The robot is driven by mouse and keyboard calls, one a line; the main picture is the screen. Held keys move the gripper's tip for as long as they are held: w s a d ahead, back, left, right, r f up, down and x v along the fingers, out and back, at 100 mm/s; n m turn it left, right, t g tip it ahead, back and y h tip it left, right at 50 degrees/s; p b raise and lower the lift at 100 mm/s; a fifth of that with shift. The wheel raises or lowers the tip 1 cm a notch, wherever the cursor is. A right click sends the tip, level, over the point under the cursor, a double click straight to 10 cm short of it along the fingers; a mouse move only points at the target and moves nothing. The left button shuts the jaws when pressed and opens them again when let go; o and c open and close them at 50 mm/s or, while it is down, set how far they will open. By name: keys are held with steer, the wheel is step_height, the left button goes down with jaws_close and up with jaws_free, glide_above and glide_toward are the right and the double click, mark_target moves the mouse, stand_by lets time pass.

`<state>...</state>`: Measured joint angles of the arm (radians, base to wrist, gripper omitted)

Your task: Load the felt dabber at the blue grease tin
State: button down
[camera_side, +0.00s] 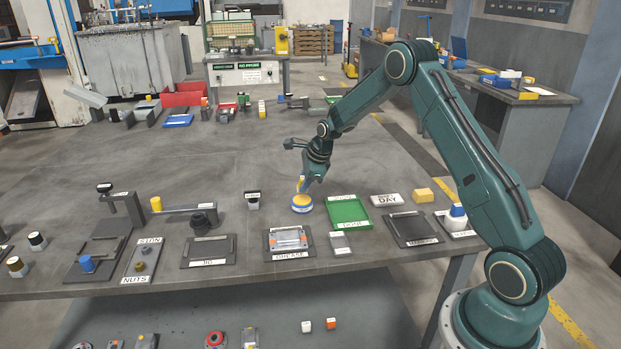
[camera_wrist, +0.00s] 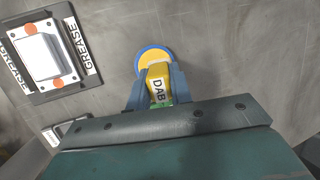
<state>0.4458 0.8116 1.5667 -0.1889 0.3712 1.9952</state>
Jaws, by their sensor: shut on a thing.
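The blue grease tin (camera_side: 302,208) is round, with a yellow top, and sits on the grey table. It also shows in the wrist view as a blue rim around yellow (camera_wrist: 142,58). My gripper (camera_side: 305,180) is shut on the yellow felt dabber (camera_side: 300,185), which is marked DAB in the wrist view (camera_wrist: 158,74). The dabber is held roughly upright over the tin, its lower end at or just above the yellow top. I cannot tell whether it touches, and its felt end is hidden.
A framed metal plate labelled GREASE (camera_side: 288,255) lies in front of the tin. A green tray (camera_side: 348,225) is to the right, with a dark tray (camera_side: 412,230) beyond. A small dark-topped block (camera_side: 253,201) stands left.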

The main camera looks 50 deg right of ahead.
steer(key=shift+r, duration=2.2)
steer(key=shift+s+a+f+n, duration=0.25)
steer(key=shift+a+n, duration=0.35)
steer(key=s+a+f+n+y, duration=0.1)
steer(key=a+n, duration=0.2)
steer(key=s+a+f+n+g+y, duration=0.1)
steer(key=s+a+n, duration=0.1)
steer(key=a+n, duration=0.2)
steer(key=s+a+f+n+g+y, duration=0.1)
steer(key=s+a+n+y, duration=0.1)
steer(key=a+n, duration=0.1)
steer(key=shift+s+a+n, duration=0.15)
steer(key=shift+s+n, duration=0.05)
steer(key=shift+n, duration=0.2)
steer(key=s+a+f+n+g, duration=0.1)
steer(key=s+a+n+g, duration=0.5)
steer(key=n, duration=0.8)
steer(key=shift+s+a, duration=1.8)
steer(key=shift+a, duration=0.25)
